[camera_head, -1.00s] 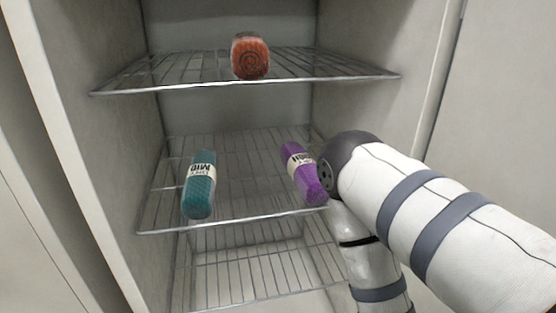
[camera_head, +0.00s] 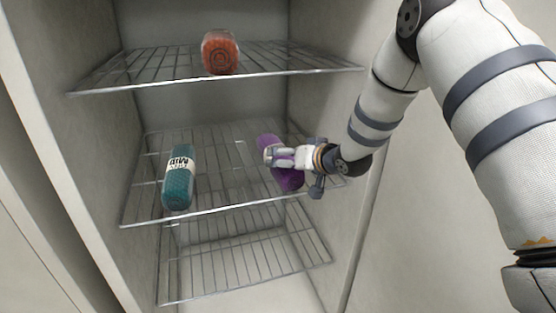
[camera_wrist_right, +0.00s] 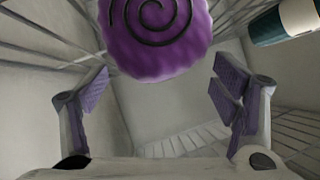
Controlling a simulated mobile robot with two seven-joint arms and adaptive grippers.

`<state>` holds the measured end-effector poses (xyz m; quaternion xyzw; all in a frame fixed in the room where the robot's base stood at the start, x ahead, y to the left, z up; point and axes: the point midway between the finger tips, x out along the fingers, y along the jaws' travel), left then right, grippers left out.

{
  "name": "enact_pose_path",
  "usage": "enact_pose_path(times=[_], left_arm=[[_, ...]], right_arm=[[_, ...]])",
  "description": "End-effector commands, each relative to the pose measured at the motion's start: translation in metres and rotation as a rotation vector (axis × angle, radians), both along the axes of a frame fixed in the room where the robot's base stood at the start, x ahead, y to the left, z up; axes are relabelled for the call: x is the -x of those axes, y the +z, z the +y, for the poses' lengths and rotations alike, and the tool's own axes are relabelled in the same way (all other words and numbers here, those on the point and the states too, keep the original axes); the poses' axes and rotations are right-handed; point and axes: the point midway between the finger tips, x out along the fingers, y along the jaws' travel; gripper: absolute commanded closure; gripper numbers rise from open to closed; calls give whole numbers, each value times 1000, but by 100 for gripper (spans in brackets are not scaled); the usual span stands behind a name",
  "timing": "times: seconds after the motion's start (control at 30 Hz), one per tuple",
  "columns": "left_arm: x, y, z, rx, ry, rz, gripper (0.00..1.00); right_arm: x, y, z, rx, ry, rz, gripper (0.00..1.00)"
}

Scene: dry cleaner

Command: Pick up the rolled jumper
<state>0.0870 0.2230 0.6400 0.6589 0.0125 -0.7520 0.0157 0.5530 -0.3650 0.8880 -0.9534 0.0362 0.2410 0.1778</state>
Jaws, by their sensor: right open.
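Three rolled jumpers lie on wire shelves. The purple one (camera_head: 289,181) is on the right of the middle shelf, partly hidden behind my right gripper (camera_head: 283,157). In the right wrist view the purple roll's end (camera_wrist_right: 157,35) with a dark spiral shows at the top middle. The open right fingers (camera_wrist_right: 160,72) stand at either side of and below it, with no clear contact visible. The teal roll (camera_head: 178,185) with a white band lies on the left of the same shelf. The orange-red roll (camera_head: 220,55) lies on the upper shelf. My left gripper is out of view.
The upper wire shelf (camera_head: 130,78) is above my right gripper. The middle shelf (camera_head: 215,205) has free room between the teal and purple rolls. The lower shelf (camera_head: 240,265) looks empty. Cabinet side walls (camera_head: 75,130) stand on both sides.

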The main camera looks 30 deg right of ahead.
Motion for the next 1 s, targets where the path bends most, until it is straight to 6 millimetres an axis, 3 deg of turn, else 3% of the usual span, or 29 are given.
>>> enact_pose_path(times=[0.3,0.57,0.6,0.87,0.9,1.0], left_arm=[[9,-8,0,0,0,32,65],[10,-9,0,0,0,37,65],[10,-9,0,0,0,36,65],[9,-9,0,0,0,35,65],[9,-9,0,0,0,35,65],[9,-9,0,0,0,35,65]], right_arm=[[-48,-24,-7,2,1,8,19],[-56,-22,-7,-1,0,0,19],[-55,-22,-7,-1,0,0,21],[-55,-22,-7,-1,0,0,80],[-56,-20,-7,0,0,-3,85],[-56,-20,-7,-1,-1,-3,85]])
